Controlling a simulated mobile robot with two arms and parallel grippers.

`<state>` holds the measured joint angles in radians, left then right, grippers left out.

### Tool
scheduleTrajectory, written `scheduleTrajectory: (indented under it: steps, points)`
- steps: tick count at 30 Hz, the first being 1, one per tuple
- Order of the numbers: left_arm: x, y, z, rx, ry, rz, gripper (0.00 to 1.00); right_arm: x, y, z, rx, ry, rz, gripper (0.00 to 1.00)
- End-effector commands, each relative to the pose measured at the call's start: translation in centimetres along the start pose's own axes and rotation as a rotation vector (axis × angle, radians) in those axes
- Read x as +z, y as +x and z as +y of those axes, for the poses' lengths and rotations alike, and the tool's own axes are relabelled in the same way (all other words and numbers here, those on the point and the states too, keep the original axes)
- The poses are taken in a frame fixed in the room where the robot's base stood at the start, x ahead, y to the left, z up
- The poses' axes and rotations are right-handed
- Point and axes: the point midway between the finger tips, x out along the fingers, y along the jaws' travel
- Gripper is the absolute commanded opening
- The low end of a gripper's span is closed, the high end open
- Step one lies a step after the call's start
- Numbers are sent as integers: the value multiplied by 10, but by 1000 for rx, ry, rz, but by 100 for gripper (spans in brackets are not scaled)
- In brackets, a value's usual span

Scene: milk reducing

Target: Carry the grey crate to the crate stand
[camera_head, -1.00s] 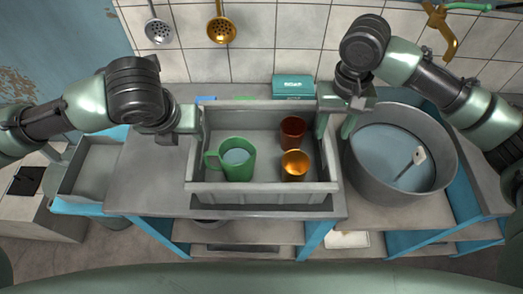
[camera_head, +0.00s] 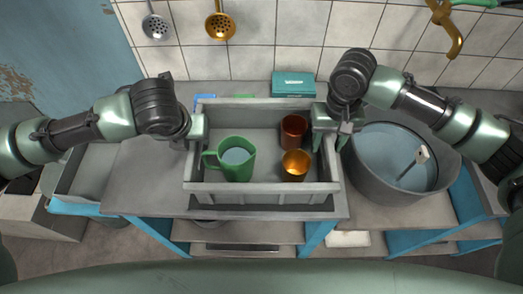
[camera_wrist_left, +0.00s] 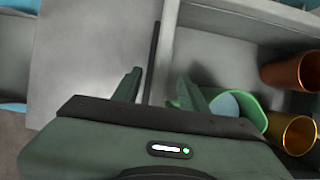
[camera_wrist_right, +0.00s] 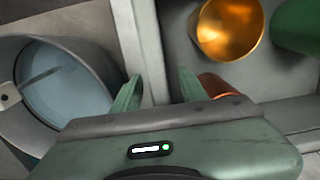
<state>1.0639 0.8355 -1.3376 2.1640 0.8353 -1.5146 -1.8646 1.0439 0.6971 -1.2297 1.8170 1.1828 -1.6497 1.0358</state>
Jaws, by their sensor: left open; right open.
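The grey crate (camera_head: 262,188) stands on the worktop in the middle of the head view. It holds a green mug (camera_head: 236,160) with pale liquid, a dark red-brown cup (camera_head: 293,130) and an orange metallic cup (camera_head: 295,165). My left gripper (camera_head: 192,138) is open at the crate's left wall; in the left wrist view its fingers (camera_wrist_left: 160,88) lie on either side of that wall. My right gripper (camera_head: 328,132) is open at the right wall, its fingers (camera_wrist_right: 156,88) likewise either side in the right wrist view. I cannot tell whether they touch. I cannot identify the crate stand.
A large round grey pot (camera_head: 385,185) with bluish liquid stands close right of the crate. A grey tray-like bin (camera_head: 92,170) is at the left. A teal box (camera_head: 293,84) sits behind the crate by the tiled wall. Bare worktop (camera_head: 145,175) lies left of the crate.

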Motion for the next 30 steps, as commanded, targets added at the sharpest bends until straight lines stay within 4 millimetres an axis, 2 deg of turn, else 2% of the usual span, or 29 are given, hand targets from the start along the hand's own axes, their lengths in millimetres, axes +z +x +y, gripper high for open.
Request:
scheduleTrajectory:
  steps: [4,12,13,17,30]
  points:
    - [0,8,0,0,0,-1,43,0,8,0,1,-1,-1,43]
    - [0,9,0,0,0,-1,43,0,9,0,0,-1,0,43]
    - [0,9,0,0,0,-1,37,0,9,0,0,-1,0,37]
    - [0,9,0,0,0,-1,1,0,9,0,0,-1,0,1]
    - [0,9,0,0,0,-1,0,0,9,0,1,-1,0,0]
